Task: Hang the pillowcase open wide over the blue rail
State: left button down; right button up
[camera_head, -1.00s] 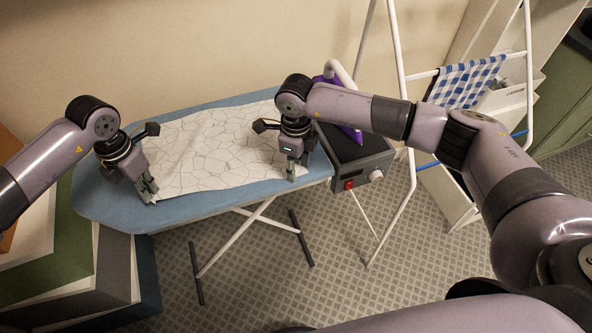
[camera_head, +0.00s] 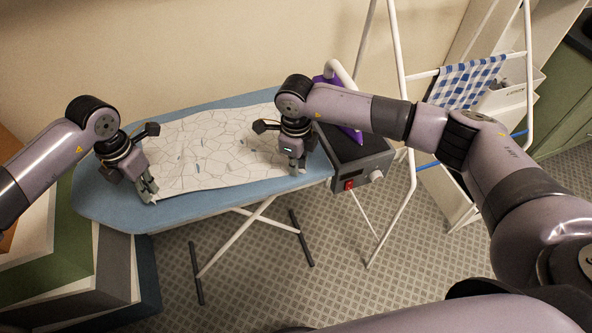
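The pillowcase (camera_head: 205,150), white with a dark crackle pattern, lies flat on the blue ironing board (camera_head: 100,205). My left gripper (camera_head: 151,194) points down at its near left corner. My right gripper (camera_head: 296,169) points down at its near right corner. Both fingertips are at the cloth edge, but whether they are apart or shut on it is too small to tell. The blue rail (camera_head: 519,134) is low on the white drying rack at right; a short piece (camera_head: 428,166) also shows left of my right arm, which hides its middle.
A purple iron (camera_head: 350,133) stands on a dark box with a red switch (camera_head: 349,185) at the board's right end. A blue checked cloth (camera_head: 465,80) hangs on the rack's upper white rail. Large boxes or books (camera_head: 110,275) stand at lower left.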

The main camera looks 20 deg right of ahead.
grip_shut()
dwell(1.7)
jog(key=shift+r, duration=2.55)
